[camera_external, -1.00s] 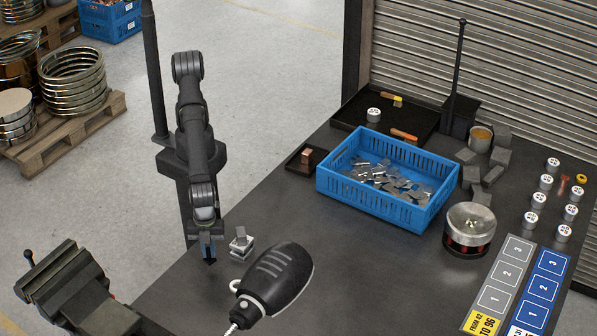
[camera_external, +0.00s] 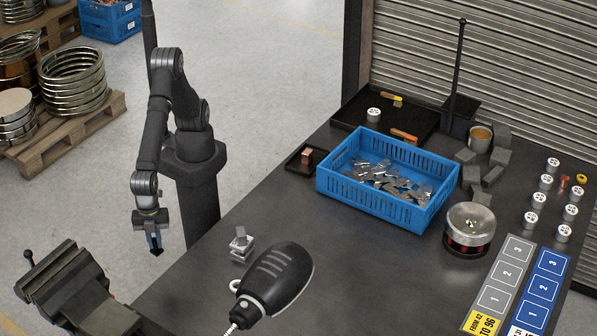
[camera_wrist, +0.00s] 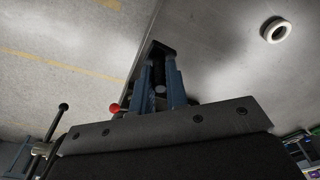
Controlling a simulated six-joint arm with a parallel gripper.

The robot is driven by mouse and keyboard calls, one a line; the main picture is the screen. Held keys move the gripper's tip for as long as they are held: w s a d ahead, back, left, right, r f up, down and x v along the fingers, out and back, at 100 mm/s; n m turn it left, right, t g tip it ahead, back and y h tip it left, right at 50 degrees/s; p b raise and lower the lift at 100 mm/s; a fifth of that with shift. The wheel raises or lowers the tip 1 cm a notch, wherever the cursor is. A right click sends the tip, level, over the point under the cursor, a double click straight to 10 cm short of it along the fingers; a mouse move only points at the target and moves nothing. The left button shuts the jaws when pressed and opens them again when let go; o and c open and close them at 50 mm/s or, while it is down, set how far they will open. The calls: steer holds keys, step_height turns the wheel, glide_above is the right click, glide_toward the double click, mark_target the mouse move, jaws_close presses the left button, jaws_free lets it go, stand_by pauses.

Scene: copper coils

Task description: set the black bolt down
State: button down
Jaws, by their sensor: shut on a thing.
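My gripper (camera_external: 155,246) hangs pointing down at the left in the external view. In the picture it appears over the floor, left of the bench's edge; its height is hard to judge. Its blue fingers are shut on the black bolt. In the wrist view the fingers of my gripper (camera_wrist: 162,85) stand on both sides of the dark bolt (camera_wrist: 160,90), whose round end shows between them. The bolt is mostly hidden by the fingers in the external view.
A vise (camera_external: 75,285) stands at the lower left, below my gripper. Small metal pieces (camera_external: 241,243) and a black lamp head (camera_external: 275,277) are to its right. A blue crate (camera_external: 400,212) holds metal plates. The dark bench (camera_external: 330,235) has bare room in its middle.

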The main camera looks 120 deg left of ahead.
steer(key=d, duration=0.5)
steer(key=shift+n, duration=0.4)
steer(key=w+f, duration=0.2)
steer(key=w, duration=0.1)
steer(key=w+f, duration=0.2)
steer(key=w, duration=0.2)
steer(key=w+f, duration=0.3)
steer(key=w, duration=0.1)
steer(key=shift+a, duration=0.4)
steer(key=shift+f, duration=2)
steer(key=shift+f, duration=0.15)
steer(key=c, duration=1.4)
jaws_free()
step_height(320, 180, up, 12)
steer(key=s+a, duration=0.1)
